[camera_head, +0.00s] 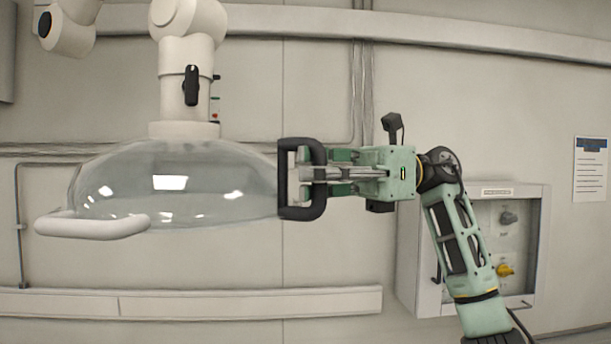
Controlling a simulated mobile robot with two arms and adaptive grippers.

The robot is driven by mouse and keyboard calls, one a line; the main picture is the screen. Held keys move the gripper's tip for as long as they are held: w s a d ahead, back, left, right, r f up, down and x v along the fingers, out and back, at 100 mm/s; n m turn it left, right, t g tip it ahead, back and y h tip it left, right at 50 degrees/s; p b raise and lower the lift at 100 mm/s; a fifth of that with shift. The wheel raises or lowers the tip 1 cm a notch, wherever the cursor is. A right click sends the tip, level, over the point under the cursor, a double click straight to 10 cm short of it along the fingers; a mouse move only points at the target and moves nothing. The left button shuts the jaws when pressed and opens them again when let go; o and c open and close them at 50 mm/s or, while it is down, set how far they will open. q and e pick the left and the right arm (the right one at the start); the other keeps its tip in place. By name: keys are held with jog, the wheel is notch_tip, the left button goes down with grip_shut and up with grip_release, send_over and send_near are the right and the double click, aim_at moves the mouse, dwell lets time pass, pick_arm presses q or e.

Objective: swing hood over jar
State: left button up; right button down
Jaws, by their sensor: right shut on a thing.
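The hood (180,185) is a clear dome hanging from a jointed white arm (185,90) at the left of the head view. A white handle (92,225) sits at its front left rim, and a black handle (283,180) is on its right side. My right gripper (305,175) comes in from the right and is shut on the black handle. The jar is not in view. My left gripper is not in view.
A wall box (530,240) with knobs is on the wall behind my right arm. A posted sheet (590,170) hangs at the far right. A pale rail (200,302) runs low along the wall. The space below the hood looks clear.

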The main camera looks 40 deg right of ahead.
jog(key=shift+s+r, duration=0.2)
jog(key=c, duration=2.4)
grip_release()
jog(key=o, duration=0.8)
jog(key=shift+s+d, duration=0.2)
jog(key=shift+s, duration=0.3)
jog(key=shift+c, duration=0.2)
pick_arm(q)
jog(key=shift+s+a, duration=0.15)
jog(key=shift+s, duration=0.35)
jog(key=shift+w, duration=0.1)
pick_arm(e)
jog(key=shift+w, duration=0.15)
jog(key=shift+d, duration=0.35)
jog(key=v, duration=1.1)
jog(key=shift+s, duration=0.25)
jog(key=shift+d, duration=0.15)
